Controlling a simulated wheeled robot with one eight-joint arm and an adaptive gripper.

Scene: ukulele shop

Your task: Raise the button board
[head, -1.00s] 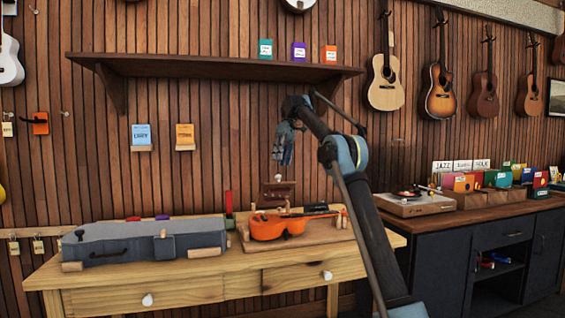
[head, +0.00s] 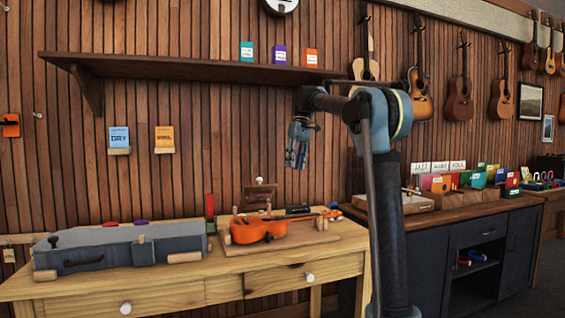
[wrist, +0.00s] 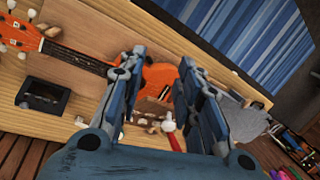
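A small dark-brown board (head: 258,198) stands upright at the back of the wooden workbench, behind the orange ukulele (head: 262,230). It has a pale knob at its top and is the likeliest button board; its buttons are too small to make out. In the wrist view, a brown piece with small pale parts (wrist: 150,108) shows between my fingers, beside the ukulele's orange body (wrist: 158,76). My gripper (head: 294,165) points down, above and to the right of the board in the head view. In the wrist view my gripper (wrist: 162,62) is open, with nothing between its fingertips.
A grey case (head: 120,248) lies on the bench's left part. A shelf (head: 190,68) juts from the wall above the bench. A dark counter (head: 440,215) with colourful card boxes stands right. A black tray (wrist: 42,97) lies near the ukulele's neck.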

